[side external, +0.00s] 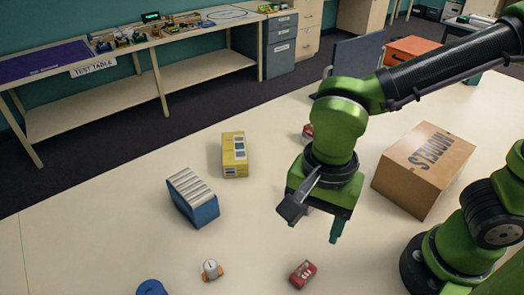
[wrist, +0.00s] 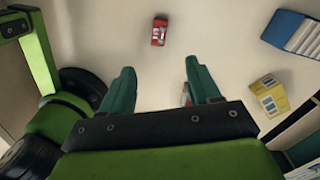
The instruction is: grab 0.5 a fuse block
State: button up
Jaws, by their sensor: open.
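A small red block with pale markings, which looks like a fuse block (side external: 303,274), lies on the pale table at the front in the side view. It also shows at the top of the wrist view (wrist: 159,31), ahead of my fingertips and apart from them. My gripper (side external: 322,216) points down above the table with its two teal fingers apart and nothing held; both fingers show in the wrist view (wrist: 159,72). Another small red item (side external: 308,131) sits behind my arm, partly hidden. In the wrist view, a reddish thing (wrist: 186,96) beside the right finger is mostly hidden.
A blue box with pale ribs (side external: 192,197) and a yellow box (side external: 234,155) stand left of my gripper. A cardboard box (side external: 424,168) stands to the right. A white-and-orange item (side external: 211,270) and a blue round thing (side external: 152,287) lie at the front. Table around the front red block is clear.

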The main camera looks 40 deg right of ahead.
jog(key=m, duration=0.4)
send_over(304, 271)
notch_tip(304, 271, down, 11)
jog(key=shift+d, duration=0.1)
jog(key=shift+f, duration=2.8)
jog(key=shift+r, duration=0.1)
jog(key=c, duration=1.1)
